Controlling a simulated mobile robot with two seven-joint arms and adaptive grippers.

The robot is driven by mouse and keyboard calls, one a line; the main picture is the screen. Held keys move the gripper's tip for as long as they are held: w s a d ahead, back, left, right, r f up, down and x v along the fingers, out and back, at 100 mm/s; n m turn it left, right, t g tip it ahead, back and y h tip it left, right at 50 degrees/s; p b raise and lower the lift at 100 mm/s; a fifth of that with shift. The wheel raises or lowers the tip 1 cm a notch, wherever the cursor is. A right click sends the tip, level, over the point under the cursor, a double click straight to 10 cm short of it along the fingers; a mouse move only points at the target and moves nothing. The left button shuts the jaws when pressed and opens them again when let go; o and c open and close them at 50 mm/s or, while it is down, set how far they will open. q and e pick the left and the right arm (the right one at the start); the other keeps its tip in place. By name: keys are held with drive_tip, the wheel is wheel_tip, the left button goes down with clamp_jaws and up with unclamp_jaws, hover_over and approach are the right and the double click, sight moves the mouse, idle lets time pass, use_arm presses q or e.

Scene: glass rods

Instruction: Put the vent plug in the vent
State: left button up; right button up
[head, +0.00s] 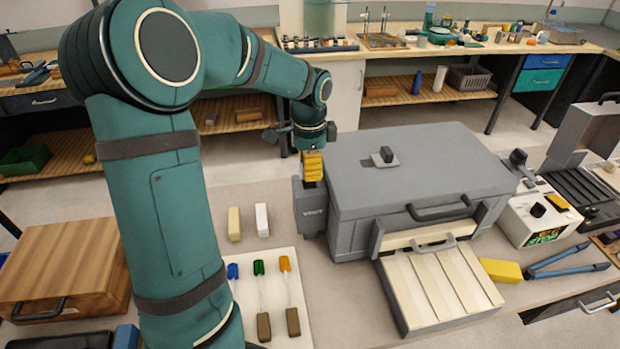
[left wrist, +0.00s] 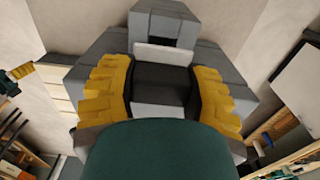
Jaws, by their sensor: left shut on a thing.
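My left gripper (head: 312,170) points down just over the grey box marked VENT (head: 310,212), which stands against the left side of the large grey kiln (head: 420,165). In the left wrist view its yellow fingers (left wrist: 160,95) are shut on a dark block with light grey parts (left wrist: 160,77), which looks like the vent plug. The grey vent housing (left wrist: 205,30) lies beyond it, with a dark opening (left wrist: 165,40) partly showing. I cannot tell whether the plug touches the vent. My right gripper is not in view.
A small grey block with a dark knob (head: 385,157) sits on the kiln lid. A white board (head: 245,320) with several coloured rods lies in front of the vent. A cream and a white block (head: 262,220) stand nearby. A wooden case (head: 75,265) is at left.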

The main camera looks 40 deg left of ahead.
use_arm(q)
drive_tip(key=shift+f, duration=2)
drive_tip(key=shift+f+b, duration=0.15)
drive_tip(key=shift+b, duration=0.15)
drive_tip(key=o, duration=1.2)
drive_tip(key=shift+c, duration=0.2)
